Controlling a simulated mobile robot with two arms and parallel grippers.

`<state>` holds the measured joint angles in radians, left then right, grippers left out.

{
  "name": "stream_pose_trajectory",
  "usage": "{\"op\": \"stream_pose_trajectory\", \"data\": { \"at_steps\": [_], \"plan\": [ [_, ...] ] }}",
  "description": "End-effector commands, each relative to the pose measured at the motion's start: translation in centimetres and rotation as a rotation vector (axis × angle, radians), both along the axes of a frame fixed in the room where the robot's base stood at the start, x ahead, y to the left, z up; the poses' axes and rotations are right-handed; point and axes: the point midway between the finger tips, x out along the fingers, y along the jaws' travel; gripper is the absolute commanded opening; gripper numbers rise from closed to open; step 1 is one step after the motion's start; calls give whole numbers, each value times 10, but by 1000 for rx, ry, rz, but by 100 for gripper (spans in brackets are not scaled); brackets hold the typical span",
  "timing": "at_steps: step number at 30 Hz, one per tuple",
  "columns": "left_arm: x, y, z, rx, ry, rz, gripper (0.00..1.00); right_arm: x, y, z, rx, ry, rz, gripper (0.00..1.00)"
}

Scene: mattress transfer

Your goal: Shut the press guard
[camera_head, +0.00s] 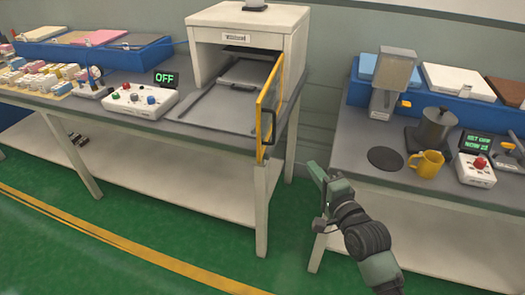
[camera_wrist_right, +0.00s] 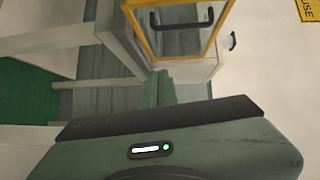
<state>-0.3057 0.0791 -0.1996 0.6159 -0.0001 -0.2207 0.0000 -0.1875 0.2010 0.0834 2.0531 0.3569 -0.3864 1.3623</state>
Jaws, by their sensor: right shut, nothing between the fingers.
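The press (camera_head: 206,42) is a white box on the left table, its front open. Its guard (camera_head: 262,115) is a yellow-framed clear panel that stands swung out from the box's right side, over the table's front right corner. A black handle (camera_head: 272,128) is on the guard. The guard (camera_wrist_right: 139,27) and a black handle (camera_wrist_right: 182,24) also show in the right wrist view. My right gripper (camera_head: 316,172) is shut and empty, low and to the right of the guard, apart from it in the head view. My left gripper is not in view.
A control box (camera_head: 140,100) and a screen reading OFF (camera_head: 166,78) stand left of the press. The right table (camera_head: 345,150) holds a yellow mug (camera_head: 427,163), a grey pot (camera_head: 431,130) and a machine. A gap separates the two tables.

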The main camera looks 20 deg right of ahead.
Motion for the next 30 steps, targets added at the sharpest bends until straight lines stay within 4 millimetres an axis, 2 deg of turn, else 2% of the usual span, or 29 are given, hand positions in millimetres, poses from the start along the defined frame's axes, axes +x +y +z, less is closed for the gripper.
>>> {"op": "stream_pose_trajectory", "data": {
  "at_steps": [1,3,6,11,22,24,30],
  "plan": [
    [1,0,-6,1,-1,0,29,-2,1,15,33,-33,2,0],
    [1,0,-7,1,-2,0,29,-3,2,30,65,-60,5,0],
    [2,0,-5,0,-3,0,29,0,2,38,81,-72,7,0],
    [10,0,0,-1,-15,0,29,22,4,40,80,-73,8,0],
    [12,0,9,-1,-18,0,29,99,10,38,77,-70,7,0],
    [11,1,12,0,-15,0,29,106,22,38,82,-68,8,0],
    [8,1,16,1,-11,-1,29,118,38,36,79,-69,7,0]
  ]
}}
